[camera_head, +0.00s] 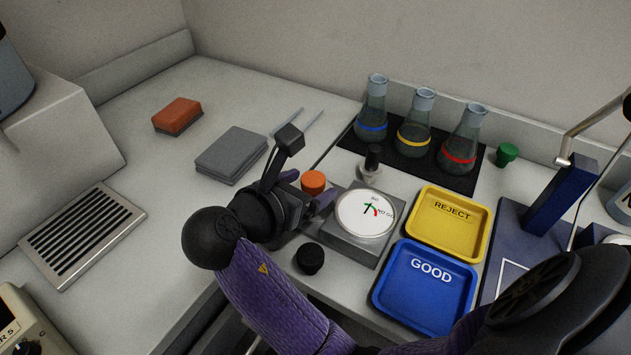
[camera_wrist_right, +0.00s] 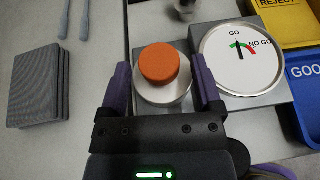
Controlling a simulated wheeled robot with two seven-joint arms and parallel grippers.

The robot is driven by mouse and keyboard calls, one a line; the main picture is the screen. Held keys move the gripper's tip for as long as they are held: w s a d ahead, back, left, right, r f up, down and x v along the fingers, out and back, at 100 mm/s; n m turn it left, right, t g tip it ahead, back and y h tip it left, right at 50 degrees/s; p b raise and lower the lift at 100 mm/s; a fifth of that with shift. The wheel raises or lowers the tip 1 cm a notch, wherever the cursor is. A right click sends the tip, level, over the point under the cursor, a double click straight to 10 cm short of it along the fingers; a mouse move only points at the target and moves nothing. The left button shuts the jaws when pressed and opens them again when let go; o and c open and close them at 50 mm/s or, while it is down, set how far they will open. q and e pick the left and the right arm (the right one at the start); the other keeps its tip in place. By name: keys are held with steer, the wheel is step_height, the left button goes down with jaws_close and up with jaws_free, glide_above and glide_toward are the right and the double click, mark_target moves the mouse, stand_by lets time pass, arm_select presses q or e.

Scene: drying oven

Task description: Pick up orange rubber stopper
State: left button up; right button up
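The orange rubber stopper (camera_head: 313,181) is a short round plug. In the right wrist view the stopper (camera_wrist_right: 160,64) sits on a pale round disc (camera_wrist_right: 178,92) beside the dial gauge. My right gripper (camera_head: 306,190) is open, its purple fingers on either side of the stopper. In the wrist view the gripper (camera_wrist_right: 160,77) shows a gap between each finger and the stopper. In the head view the gripper hides the disc and part of the stopper's surroundings. My left gripper is not in view.
The dial gauge (camera_head: 365,213) stands right of the stopper, with a black stopper (camera_head: 310,258) in front. Yellow (camera_head: 447,223) and blue (camera_head: 424,287) trays lie further right. Several flasks (camera_head: 414,125) and a small dark-capped bottle (camera_head: 372,165) stand behind. The left counter has free room.

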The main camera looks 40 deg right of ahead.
jaws_close()
